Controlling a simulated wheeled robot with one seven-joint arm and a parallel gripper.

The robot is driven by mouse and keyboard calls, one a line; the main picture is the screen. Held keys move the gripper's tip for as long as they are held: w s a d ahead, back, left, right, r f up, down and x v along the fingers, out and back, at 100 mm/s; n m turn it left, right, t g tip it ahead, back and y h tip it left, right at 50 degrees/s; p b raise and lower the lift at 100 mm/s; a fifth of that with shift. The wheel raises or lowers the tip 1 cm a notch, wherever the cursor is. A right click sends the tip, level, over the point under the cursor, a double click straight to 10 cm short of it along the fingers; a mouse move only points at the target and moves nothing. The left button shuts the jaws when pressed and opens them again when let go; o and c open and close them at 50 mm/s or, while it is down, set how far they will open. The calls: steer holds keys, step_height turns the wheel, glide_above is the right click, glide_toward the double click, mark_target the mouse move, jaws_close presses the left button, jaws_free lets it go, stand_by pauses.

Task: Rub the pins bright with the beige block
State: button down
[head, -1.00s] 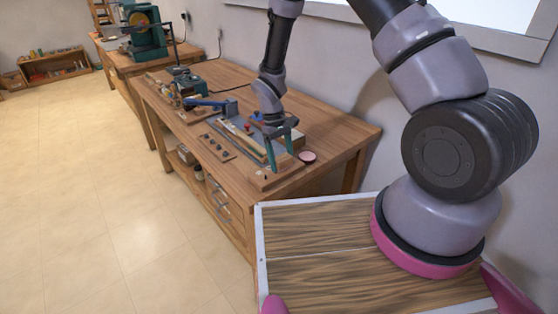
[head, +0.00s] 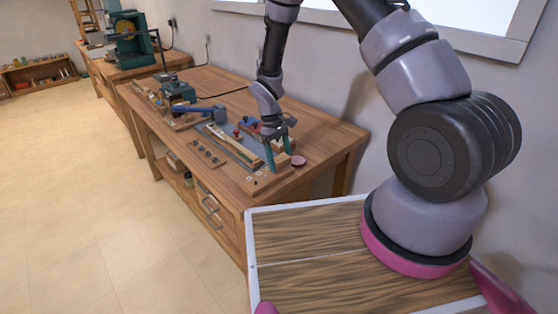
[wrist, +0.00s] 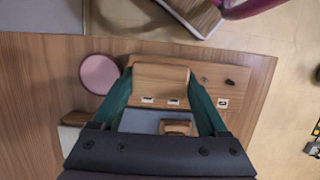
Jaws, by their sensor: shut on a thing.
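My gripper (wrist: 159,82) is shut on the beige block (wrist: 160,75), which sits between the teal fingertips in the wrist view. In the head view my gripper (head: 281,161) is low over the near end of the bench. The block is over a wooden pin board (wrist: 255,75) and covers part of it. One dark pin (wrist: 230,82) shows on the board, to the right of the block. Small white labels (wrist: 222,102) mark the board's edge; two lie just below the block. Any pins under the block are hidden. I cannot tell whether the block touches one.
A pink disc (wrist: 100,74) lies on the bench just left of the gripper in the wrist view. A strip with several dark pegs (head: 205,153), a blue tool (head: 200,110) and other fittings stand farther along the bench (head: 225,78). The floor to the left is clear.

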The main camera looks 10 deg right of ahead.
steer(key=shift+s+a+f, duration=0.1)
steer(key=shift+s+a, duration=0.6)
steer(key=shift+a, duration=0.3)
steer(key=shift+s+a, duration=0.65)
steer(key=shift+a, duration=0.35)
steer(key=shift+s+a, duration=0.55)
steer(key=shift+a, duration=0.3)
steer(key=shift+s+a, duration=0.55)
steer(key=shift+a, duration=0.35)
steer(key=shift+s+a, duration=0.55)
steer(key=shift+a, duration=0.3)
steer(key=shift+w+d+r, duration=0.2)
steer(key=shift+w+d, duration=0.7)
steer(key=shift+d, duration=0.3)
steer(key=shift+w+d+f, duration=0.1)
steer(key=shift+w+d, duration=0.6)
steer(key=shift+d, duration=0.4)
steer(key=shift+w+d+f, duration=0.1)
steer(key=shift+w+d, duration=0.6)
steer(key=shift+d, duration=0.35)
steer(key=shift+w+d, duration=0.7)
steer(key=shift+d, duration=0.4)
steer(key=shift+r, duration=3.55)
